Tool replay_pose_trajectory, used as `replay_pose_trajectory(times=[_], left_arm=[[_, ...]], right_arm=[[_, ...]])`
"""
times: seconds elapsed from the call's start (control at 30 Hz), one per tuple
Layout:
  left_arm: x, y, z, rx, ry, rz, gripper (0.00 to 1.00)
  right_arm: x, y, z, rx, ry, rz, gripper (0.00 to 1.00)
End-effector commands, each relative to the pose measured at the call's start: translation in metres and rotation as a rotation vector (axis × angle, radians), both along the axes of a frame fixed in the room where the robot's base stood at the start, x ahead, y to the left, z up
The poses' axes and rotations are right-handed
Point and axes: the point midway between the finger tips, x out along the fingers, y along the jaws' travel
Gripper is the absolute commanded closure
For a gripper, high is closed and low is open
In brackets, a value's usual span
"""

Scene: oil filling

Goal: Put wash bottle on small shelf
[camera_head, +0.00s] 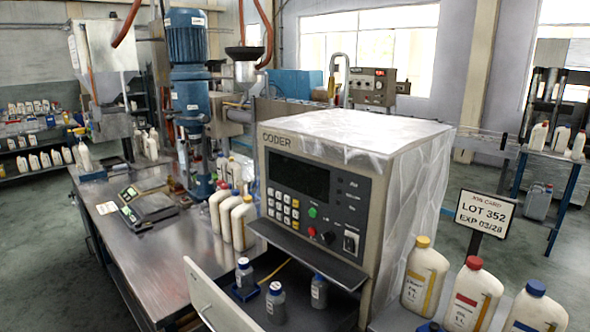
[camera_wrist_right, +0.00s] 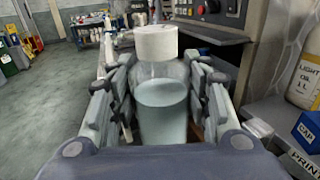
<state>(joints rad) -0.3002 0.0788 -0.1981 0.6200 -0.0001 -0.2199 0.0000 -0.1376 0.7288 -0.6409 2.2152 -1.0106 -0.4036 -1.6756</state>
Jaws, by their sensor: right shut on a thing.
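My right gripper (camera_wrist_right: 161,76) is shut on a clear bottle (camera_wrist_right: 163,115) with a white cap, which I take as the wash bottle. Its fingers press on both sides of it, and pale liquid shows inside. The bottle looks upright in the right wrist view; its base is hidden by the gripper. A dark ledge (camera_head: 308,256) juts from the front of the coder machine and also shows behind the bottle in the right wrist view (camera_wrist_right: 213,33). I cannot tell whether this ledge is the small shelf. My left gripper is not in view.
White oil bottles (camera_head: 424,277) stand right of the coder (camera_head: 350,190). A scale (camera_head: 148,207) sits on the steel table (camera_head: 135,262), whose front part is clear.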

Motion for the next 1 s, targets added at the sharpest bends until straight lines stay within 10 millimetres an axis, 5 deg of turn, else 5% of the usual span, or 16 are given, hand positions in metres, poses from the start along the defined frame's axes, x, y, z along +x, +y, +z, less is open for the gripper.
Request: replay_pose_trajectory(times=[0.6,1.0], left_arm=[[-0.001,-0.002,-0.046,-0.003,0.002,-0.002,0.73],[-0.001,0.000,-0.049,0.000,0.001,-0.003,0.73]], right_arm=[[-0.082,-0.077,-0.039,-0.001,0.001,-0.416,0.85],[-0.090,-0.087,-0.039,0.000,-0.003,-0.460,0.85]])
